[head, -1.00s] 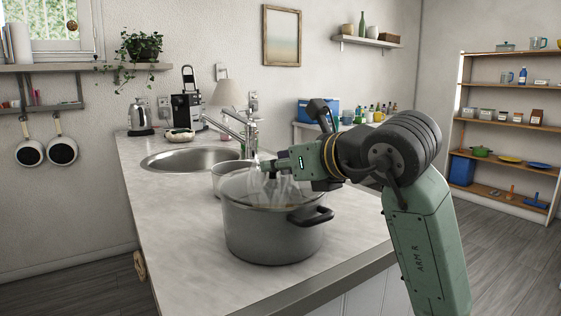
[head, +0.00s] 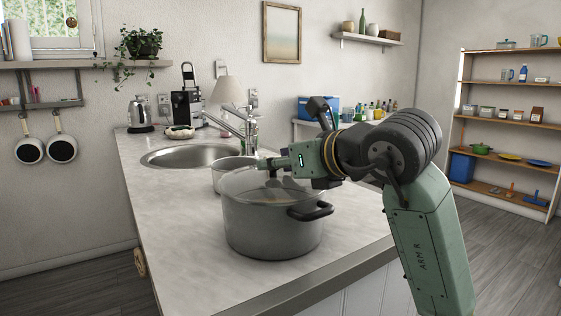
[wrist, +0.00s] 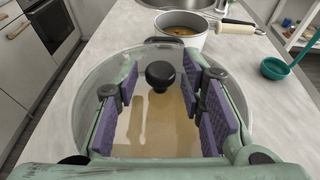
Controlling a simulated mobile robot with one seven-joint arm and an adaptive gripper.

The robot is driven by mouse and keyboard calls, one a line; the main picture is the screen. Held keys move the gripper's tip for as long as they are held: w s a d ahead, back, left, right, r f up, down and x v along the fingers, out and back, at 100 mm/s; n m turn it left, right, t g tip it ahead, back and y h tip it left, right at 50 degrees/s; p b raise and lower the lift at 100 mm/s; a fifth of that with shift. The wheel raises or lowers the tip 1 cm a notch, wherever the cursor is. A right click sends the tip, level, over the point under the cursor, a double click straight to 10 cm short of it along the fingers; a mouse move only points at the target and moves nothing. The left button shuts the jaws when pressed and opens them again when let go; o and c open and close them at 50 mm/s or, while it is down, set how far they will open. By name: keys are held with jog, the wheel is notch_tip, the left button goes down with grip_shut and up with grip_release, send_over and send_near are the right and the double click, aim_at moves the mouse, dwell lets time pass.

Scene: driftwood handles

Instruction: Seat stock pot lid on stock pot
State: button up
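The stock pot (head: 273,235) is a large grey metal pot with black side handles, standing on the counter. The clear glass stock pot lid (head: 243,184) lies over its mouth and looks level. In the wrist view the lid (wrist: 158,128) covers the pot, with pale brown contents visible through it and its round black knob (wrist: 160,76) upright near the middle. My gripper (wrist: 160,84) is open, its purple-padded fingers spread to both sides of the knob with visible gaps. In the head view my gripper (head: 272,164) is low over the lid; its fingertips are hard to make out.
A smaller saucepan (wrist: 182,36) with brown contents and a pale handle stands just beyond the pot. A green ladle (wrist: 274,68) lies to its right. The sink (head: 190,157) and faucet (head: 246,128) are farther back. Counter left of the pot is clear.

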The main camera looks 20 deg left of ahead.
jog(key=shift+o, duration=1.1)
